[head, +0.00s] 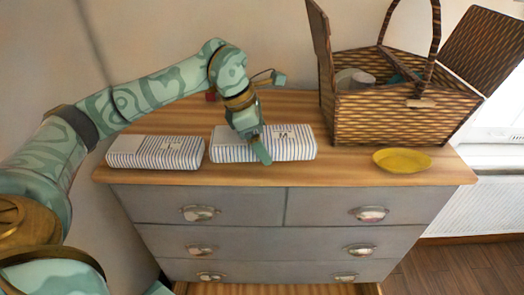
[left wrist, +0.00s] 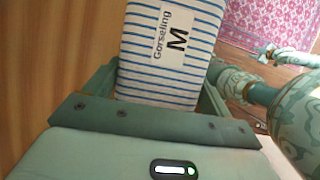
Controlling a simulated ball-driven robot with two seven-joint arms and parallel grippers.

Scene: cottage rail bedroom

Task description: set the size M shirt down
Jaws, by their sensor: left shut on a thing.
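The size M shirt (head: 297,148) is a folded white packet with blue stripes, at the middle of the dresser top (head: 330,173). It lies flat and looks to be on the wood or very close to it; I cannot tell whether there is a gap. In the left wrist view its label on the shirt (left wrist: 150,78) reads "Gorseling M". My left gripper (head: 260,148) comes down over it from behind and is shut on it, with one finger showing across its front side.
A second striped folded shirt (head: 155,153) lies just left, a small gap away. An open wicker basket (head: 400,120) stands at the back right with things inside. A yellow dish (head: 402,160) sits before it. A pink patterned rug (left wrist: 265,22) lies on the floor.

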